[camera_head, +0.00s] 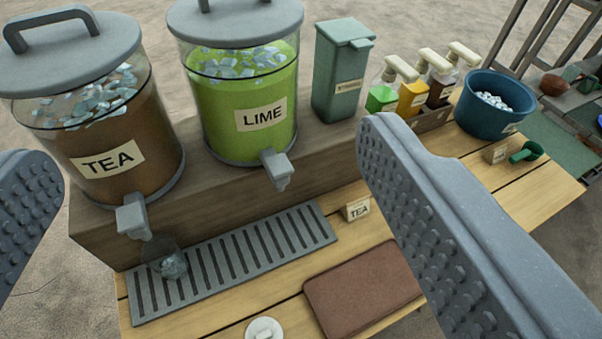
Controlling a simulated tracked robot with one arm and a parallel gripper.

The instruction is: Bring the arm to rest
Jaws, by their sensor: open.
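My gripper (205,190) is open. Its two grey studded fingers stand wide apart at the left and right sides of the view, with nothing between them in their grasp. They hang above the drinks stand. A tea dispenser (125,175) and a lime dispenser (240,85) stand on a wooden riser (215,200) beyond the fingers. A clear cup (168,262) with ice in it sits on the slotted drip tray (235,255), below the tea tap (133,215).
A brown mat (362,288) and a white round piece (264,329) lie on the near table. A green-grey box (340,75), several pump bottles (412,95), a blue ice bucket (493,105) and a green scoop (527,152) stand at the back right. The right finger hides part of the table.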

